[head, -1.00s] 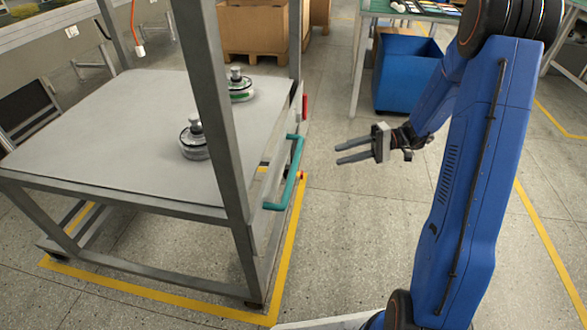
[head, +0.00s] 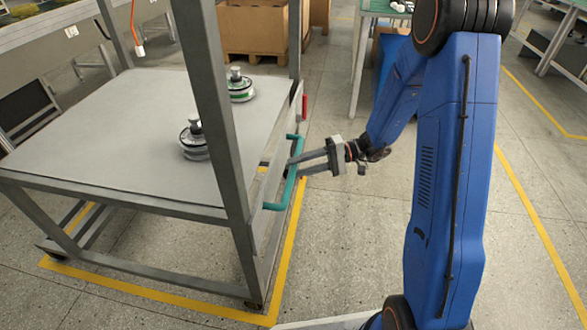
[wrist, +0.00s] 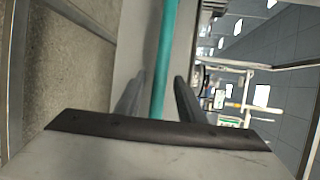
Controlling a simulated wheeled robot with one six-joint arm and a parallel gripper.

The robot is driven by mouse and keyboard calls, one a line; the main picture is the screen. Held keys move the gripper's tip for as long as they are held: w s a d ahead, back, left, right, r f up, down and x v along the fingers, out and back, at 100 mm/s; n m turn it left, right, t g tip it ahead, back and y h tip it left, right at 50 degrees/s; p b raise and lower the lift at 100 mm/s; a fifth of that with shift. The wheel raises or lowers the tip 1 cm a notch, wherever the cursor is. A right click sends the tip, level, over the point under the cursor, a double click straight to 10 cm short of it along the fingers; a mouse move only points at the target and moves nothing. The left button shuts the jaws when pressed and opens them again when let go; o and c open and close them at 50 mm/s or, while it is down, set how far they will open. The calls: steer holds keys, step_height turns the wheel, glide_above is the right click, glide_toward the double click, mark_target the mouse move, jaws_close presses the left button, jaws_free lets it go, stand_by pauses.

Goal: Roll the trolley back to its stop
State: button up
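The grey trolley (head: 110,130) stands at the left of the head view, its near wheels by a yellow floor line. Its teal handle (head: 284,194) is on the side facing my arm. My gripper (head: 296,165) is open, its fingertips at the handle. In the wrist view the teal handle (wrist: 162,60) runs between the two spread fingers of my gripper (wrist: 158,95), with a gap showing beside it. Two hub motors stand upright on the trolley deck, a near one (head: 194,140) and a far one (head: 239,88). I cannot pick out the stop for certain.
The yellow line (head: 287,250) marks the floor around the trolley. A grey trolley post (head: 208,100) rises in front of the deck.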

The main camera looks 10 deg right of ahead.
steer(key=shift+s+a+f, duration=0.1)
steer(key=shift+a+f, duration=0.05)
steer(key=shift+a, duration=0.4)
steer(key=shift+a+f, duration=0.1)
steer(key=shift+a, duration=0.45)
steer(key=shift+c, duration=0.6)
jaws_close()
steer(key=shift+a, duration=0.15)
steer(key=w+a, duration=0.5)
steer(key=a, duration=1)
steer(key=w+a, duration=0.5)
steer(key=a, duration=1.1)
steer(key=w+a, duration=0.5)
steer(key=a, duration=1.1)
steer(key=shift+w+a, duration=0.25)
steer(key=shift+w, duration=0.05)
steer(key=shift+r, duration=0.15)
steer(key=shift+o, duration=0.6)
jaws_free()
steer(key=shift+a, duration=0.15)
